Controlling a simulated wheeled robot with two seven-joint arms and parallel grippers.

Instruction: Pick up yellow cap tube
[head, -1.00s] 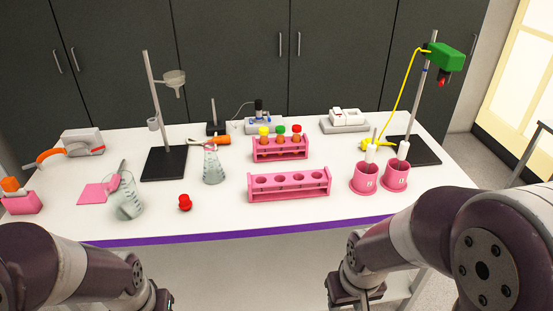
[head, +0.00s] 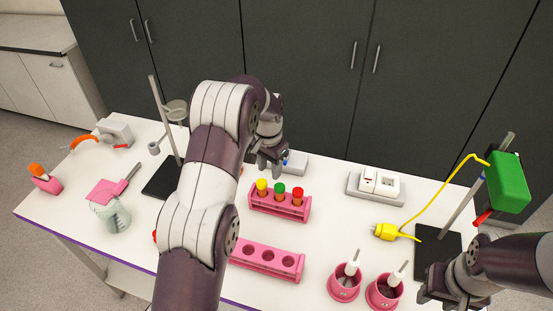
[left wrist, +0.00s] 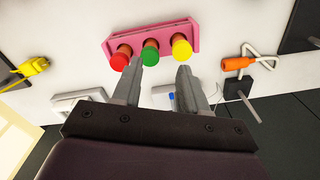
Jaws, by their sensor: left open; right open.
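The yellow cap tube (head: 262,187) stands in the pink rack (head: 281,208) at the back, at the left end of a row with a green cap tube (head: 280,189) and a red cap tube (head: 297,194). In the left wrist view the yellow cap (left wrist: 181,47) lies just beyond the right finger, and the green cap (left wrist: 150,52) beyond the left finger. My left gripper (head: 270,168) is open and empty, above and behind the rack; its fingers (left wrist: 160,72) point toward the caps. My right gripper (head: 452,302) is at the lower right, away from the tubes.
An empty pink rack (head: 262,262) stands in front, partly hidden by my left arm. Two pink cups (head: 344,287) with white-handled tools stand at the right front. A stand with a black base (head: 437,250) and yellow cable is at right.

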